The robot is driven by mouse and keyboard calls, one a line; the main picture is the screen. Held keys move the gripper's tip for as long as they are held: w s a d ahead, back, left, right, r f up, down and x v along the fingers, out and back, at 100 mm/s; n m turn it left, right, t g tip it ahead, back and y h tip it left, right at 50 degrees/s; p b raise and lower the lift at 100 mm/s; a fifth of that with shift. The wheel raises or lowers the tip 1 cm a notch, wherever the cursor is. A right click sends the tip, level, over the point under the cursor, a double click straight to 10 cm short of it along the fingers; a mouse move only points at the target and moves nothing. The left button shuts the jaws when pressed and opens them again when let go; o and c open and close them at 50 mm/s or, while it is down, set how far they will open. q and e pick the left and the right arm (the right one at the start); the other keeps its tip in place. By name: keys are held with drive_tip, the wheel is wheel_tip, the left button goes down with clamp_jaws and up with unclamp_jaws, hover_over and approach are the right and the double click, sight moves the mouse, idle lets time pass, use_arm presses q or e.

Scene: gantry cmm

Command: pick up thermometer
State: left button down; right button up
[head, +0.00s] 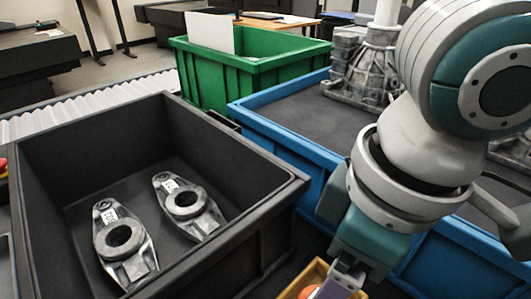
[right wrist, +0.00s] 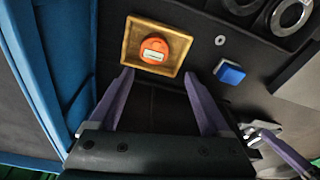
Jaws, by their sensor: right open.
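The thermometer (right wrist: 155,48) appears to be a round orange device with a small pale display. It lies inside a shallow yellow-brown tray (right wrist: 130,40) in the right wrist view. In the head view only a bit of its orange body (head: 308,292) shows at the bottom edge, in the tray (head: 318,269). My right gripper (right wrist: 157,76) is open and empty, its two purple fingers apart at the tray's near edge. A purple bar with pale metal at the lower right of the wrist view may be part of my left gripper (right wrist: 280,145); its jaws are unclear.
A black bin (head: 280,190) with two metal parts (head: 122,240) stands left. A blue bin (head: 270,125) with a large casting (head: 365,70) and a green bin (head: 255,70) stand behind.

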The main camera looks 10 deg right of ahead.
drive_tip(key=shift+d+f, duration=0.35)
drive_tip(key=shift+f, duration=0.15)
drive_tip(key=f, duration=0.1)
drive_tip(key=f+b, duration=0.1)
drive_tip(key=f, duration=0.1)
drive_tip(key=shift+w+d+f+b, duration=0.1)
drive_tip(key=shift+w+f+b, duration=0.1)
drive_tip(key=shift+w+b, duration=0.1)
use_arm(q)
drive_tip(key=f+b, duration=0.1)
drive_tip(key=f, duration=0.1)
drive_tip(key=f+b, duration=0.1)
drive_tip(key=f, duration=0.1)
drive_tip(key=shift+w+d+f, duration=0.1)
drive_tip(key=shift+d, duration=0.3)
use_arm(e)
drive_tip(key=f, duration=0.5)
drive_tip(key=shift+w+a+f, duration=0.25)
drive_tip(key=shift+a+f, duration=0.05)
drive_tip(key=shift+a, duration=0.1)
use_arm(q)
drive_tip(key=shift+a, duration=0.1)
use_arm(e)
drive_tip(key=shift+c, duration=0.4)
drive_tip(key=shift+c, duration=0.8)
drive_tip(key=c, duration=1)
drive_tip(key=shift+o, duration=0.2)
drive_tip(key=shift+r, duration=0.1)
